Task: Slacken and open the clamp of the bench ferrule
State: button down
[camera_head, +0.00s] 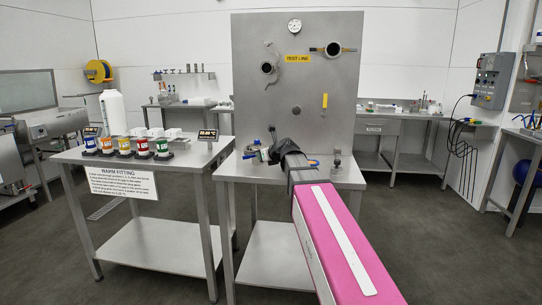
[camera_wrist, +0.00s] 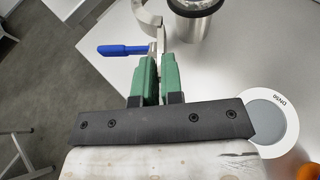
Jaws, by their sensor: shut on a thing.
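In the wrist view my gripper (camera_wrist: 158,58) has its two green fingers close together, with a thin metal part of the clamp (camera_wrist: 160,32) between their tips. A blue handle (camera_wrist: 122,50) sticks out to the left from the clamp. A curved silver clamp band (camera_wrist: 148,16) shows just beyond the fingertips, apparently standing open on one side. A shiny steel cylinder, seemingly the bench ferrule (camera_wrist: 197,22), stands to the right of the band and is cut by the top edge. In the head view my gripper (camera_head: 266,153) is low over the right bench, and my arm hides much of the area.
A white disc marked DN50 (camera_wrist: 289,128) lies right of my gripper. The right bench (camera_head: 238,168) stands before a tall steel panel (camera_head: 350,95). A small metal post (camera_head: 337,162) stands on its right. The left table (camera_head: 190,158) holds several coloured pots.

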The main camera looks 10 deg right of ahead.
jog(key=shift+s+a, duration=0.25)
jog(key=shift+a, duration=0.35)
jog(key=shift+s+a, duration=0.2)
jog(key=shift+a, duration=0.4)
jog(key=c, duration=1.3)
grip_release()
jog(key=v, duration=1)
jog(key=shift+s+d+r, duration=0.15)
jog(key=shift+s+r, duration=0.05)
jog(key=shift+s, duration=0.05)
